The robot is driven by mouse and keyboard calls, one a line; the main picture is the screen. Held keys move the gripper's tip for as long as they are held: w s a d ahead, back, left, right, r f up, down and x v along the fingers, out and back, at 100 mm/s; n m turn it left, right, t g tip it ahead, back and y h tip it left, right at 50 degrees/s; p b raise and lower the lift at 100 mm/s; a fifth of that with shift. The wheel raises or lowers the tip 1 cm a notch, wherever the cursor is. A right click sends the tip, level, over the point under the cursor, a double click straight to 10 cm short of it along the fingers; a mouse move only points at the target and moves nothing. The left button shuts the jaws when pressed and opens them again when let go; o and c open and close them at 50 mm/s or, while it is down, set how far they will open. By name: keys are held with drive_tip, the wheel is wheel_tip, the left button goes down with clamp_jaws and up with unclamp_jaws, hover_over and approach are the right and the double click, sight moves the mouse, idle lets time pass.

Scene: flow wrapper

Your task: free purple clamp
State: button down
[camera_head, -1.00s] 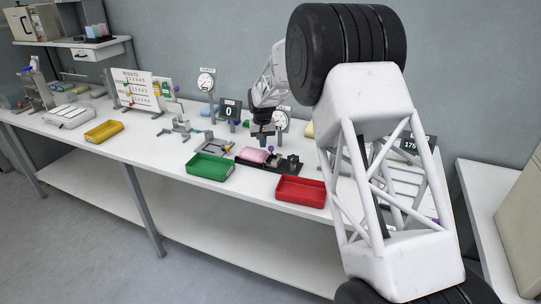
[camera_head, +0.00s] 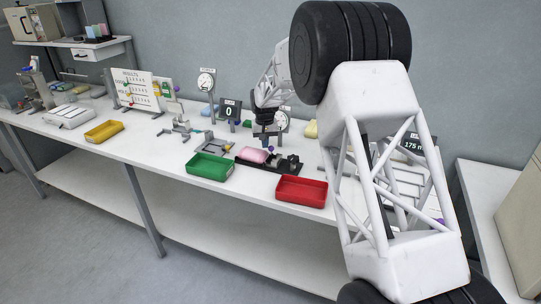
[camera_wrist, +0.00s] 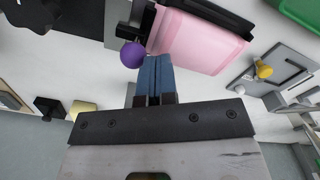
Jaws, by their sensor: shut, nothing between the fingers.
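The purple ball knob (camera_wrist: 132,54) of the clamp shows in the wrist view, just left of my gripper's fingertips. It is a small dot in the head view (camera_head: 272,149). A pink block (camera_wrist: 198,35) lies beside the knob, on the black fixture (camera_head: 284,165) in the head view. My gripper (camera_wrist: 154,62) is shut and empty, its blue fingers together beside the knob and near the pink block's edge. Whether the fingers touch the knob or the block I cannot tell. In the head view my gripper (camera_head: 267,138) is small, above the fixture.
A green tray (camera_head: 210,167) stands left of the fixture and a red tray (camera_head: 302,191) right of it. A grey fixture with a yellow knob (camera_wrist: 264,71) is at the right in the wrist view. Gauges stand behind. My arm hides the bench's right part.

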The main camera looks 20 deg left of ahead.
sight(276, 156)
drive_tip(key=shift+d+r, duration=0.35)
drive_tip(key=shift+d, duration=0.55)
idle(0.6)
drive_tip(key=shift+d+f, duration=0.15)
drive_tip(key=shift+d, duration=1.35)
idle(0.4)
drive_tip(key=shift+a, duration=0.6)
idle(0.5)
drive_tip(key=shift+r, duration=0.25)
drive_tip(key=shift+r, duration=3.35)
